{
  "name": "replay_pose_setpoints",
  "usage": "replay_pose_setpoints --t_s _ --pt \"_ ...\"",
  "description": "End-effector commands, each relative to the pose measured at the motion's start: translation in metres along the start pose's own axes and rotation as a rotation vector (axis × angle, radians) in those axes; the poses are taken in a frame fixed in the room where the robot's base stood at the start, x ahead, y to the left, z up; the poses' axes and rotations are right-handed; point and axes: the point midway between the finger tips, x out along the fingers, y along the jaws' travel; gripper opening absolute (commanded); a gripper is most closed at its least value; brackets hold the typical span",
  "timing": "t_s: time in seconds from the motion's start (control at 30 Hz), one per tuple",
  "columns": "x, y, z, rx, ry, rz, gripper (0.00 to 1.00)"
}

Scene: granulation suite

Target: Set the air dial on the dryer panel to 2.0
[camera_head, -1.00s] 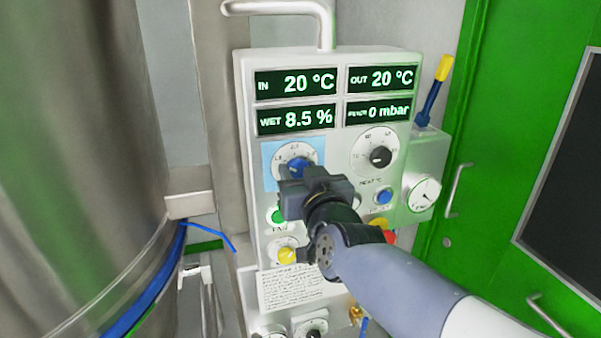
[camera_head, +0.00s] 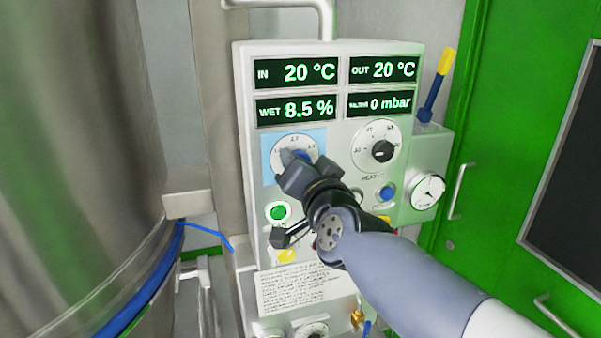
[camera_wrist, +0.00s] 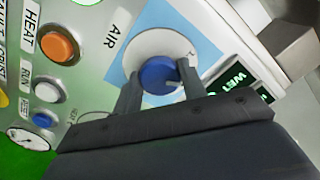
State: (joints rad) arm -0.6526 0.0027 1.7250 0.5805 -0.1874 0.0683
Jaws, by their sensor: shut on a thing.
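The air dial has a blue knob (camera_wrist: 158,75) on a white round scale (camera_head: 292,143) with a light blue backing square, at the upper left of the dryer panel (camera_head: 247,170). The word AIR shows beside it in the wrist view. My gripper (camera_head: 297,163) has its two fingers on either side of the blue knob and is shut on it; it also shows in the wrist view (camera_wrist: 156,84). The wrist is rolled. My gripper hides much of the knob and lower scale, so I cannot read the pointer's setting.
A second dial with a black knob (camera_head: 382,151) is right of the air dial. A green button (camera_head: 278,212), a blue button (camera_head: 388,192) and a gauge (camera_head: 428,190) are nearby. A lever with a yellow grip (camera_head: 446,62) stands at the right. A large steel vessel (camera_head: 75,150) fills the left.

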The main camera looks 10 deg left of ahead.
Motion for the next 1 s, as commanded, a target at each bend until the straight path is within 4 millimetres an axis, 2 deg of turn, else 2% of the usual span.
replay_pose_setpoints --t_s 0.2,0.5,1.0 --pt "-0.0001 0.0008 0.0009 0.187 0.001 0.000 0.17" --pt "-0.0002 0.0005 0.0003 0.372 0.000 0.000 0.17" --pt "-0.0001 0.0004 0.0001 0.461 0.000 0.001 0.17"
